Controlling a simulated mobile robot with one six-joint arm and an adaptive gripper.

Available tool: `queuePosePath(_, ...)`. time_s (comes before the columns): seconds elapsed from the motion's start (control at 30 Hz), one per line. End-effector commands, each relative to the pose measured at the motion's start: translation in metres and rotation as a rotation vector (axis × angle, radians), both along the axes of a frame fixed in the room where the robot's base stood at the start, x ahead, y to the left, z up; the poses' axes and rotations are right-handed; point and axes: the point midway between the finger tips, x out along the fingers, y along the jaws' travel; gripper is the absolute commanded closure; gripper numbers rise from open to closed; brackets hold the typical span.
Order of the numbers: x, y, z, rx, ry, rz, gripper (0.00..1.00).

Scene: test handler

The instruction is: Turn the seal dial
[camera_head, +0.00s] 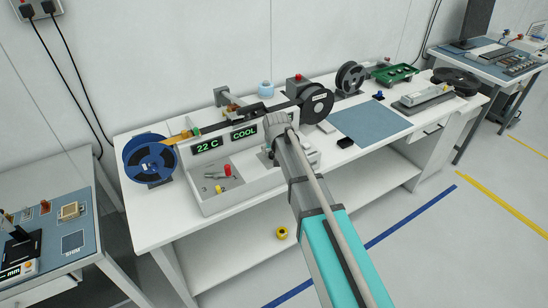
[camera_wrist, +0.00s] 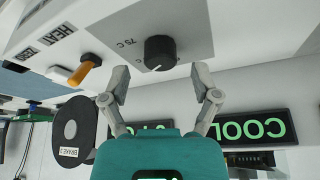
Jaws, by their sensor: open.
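The dial (camera_wrist: 160,52) is a black round knob with a white pointer mark, on a grey plate of the white machine front in the wrist view. "75 C" is printed beside it. My gripper (camera_wrist: 160,74) is open, with one finger on each side of the dial and slightly short of it. Nothing is between the fingers, and I see no contact with the knob. In the head view the dial is hidden behind my arm. The white machine (camera_head: 240,185) stands on the bench, with green displays reading "22 C" (camera_head: 207,145) and "COOL" (camera_head: 244,133).
In the wrist view an orange-handled lever (camera_wrist: 85,70) sits left of the dial near a "HEAT" label, and a dark reel (camera_wrist: 75,130) is below it. In the head view a blue reel (camera_head: 150,160) is at the machine's left.

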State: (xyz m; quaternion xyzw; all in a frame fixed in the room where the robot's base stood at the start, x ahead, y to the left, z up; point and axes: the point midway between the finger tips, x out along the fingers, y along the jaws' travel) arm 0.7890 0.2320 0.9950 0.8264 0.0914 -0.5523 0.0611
Motion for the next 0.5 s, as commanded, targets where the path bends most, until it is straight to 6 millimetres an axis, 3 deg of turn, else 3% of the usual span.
queuePosePath(0.2,0.005,0.001,-0.014,0.0,0.0,0.0,0.21)
queuePosePath(0.5,0.007,0.002,-0.017,0.0,0.0,0.001,0.21)
